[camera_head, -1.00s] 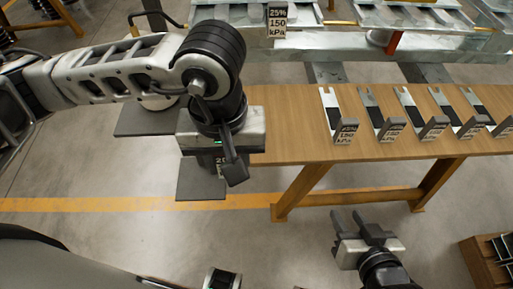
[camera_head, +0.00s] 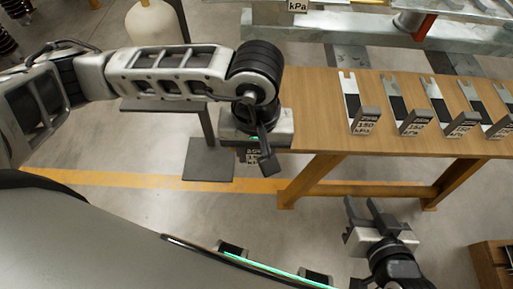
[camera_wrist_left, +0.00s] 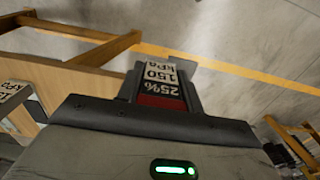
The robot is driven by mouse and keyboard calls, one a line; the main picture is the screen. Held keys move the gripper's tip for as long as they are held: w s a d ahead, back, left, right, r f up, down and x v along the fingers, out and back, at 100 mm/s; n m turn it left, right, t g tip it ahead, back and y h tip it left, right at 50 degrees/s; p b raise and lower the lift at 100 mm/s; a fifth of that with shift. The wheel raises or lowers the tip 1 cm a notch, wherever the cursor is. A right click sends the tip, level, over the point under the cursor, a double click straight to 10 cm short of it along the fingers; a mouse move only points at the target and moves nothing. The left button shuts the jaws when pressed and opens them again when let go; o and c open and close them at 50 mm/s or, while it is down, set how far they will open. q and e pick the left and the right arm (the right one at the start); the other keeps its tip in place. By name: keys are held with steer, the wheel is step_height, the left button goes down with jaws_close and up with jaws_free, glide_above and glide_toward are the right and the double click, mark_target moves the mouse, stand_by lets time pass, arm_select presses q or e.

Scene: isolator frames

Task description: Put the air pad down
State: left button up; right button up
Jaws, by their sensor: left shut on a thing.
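My left gripper (camera_head: 264,158) hangs at the left end of the wooden table and is shut on an air pad. The held air pad (camera_head: 252,155) shows only its label end beside a dark finger in the head view. In the left wrist view the pad (camera_wrist_left: 160,82) is between the fingers, with "25% 150 kPa" and a red strip visible; the rest is hidden. Several similar air pads (camera_head: 364,122) lie in a row on the table, labelled ends toward the near edge. My right gripper (camera_head: 366,214) is open and empty, in front of the table.
The wooden table (camera_head: 320,95) has bare wood left of the row of pads. A grey metal frame (camera_head: 350,28) stands behind it. A dark flat plate (camera_head: 208,163) is left of my left gripper. A wooden crate (camera_head: 490,268) sits at lower right.

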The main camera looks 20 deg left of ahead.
arm_select(q)
steer(key=shift+f, duration=0.15)
steer(key=o, duration=1)
steer(key=shift+r, duration=0.55)
step_height(320, 180, up, 11)
steer(key=shift+r, duration=0.15)
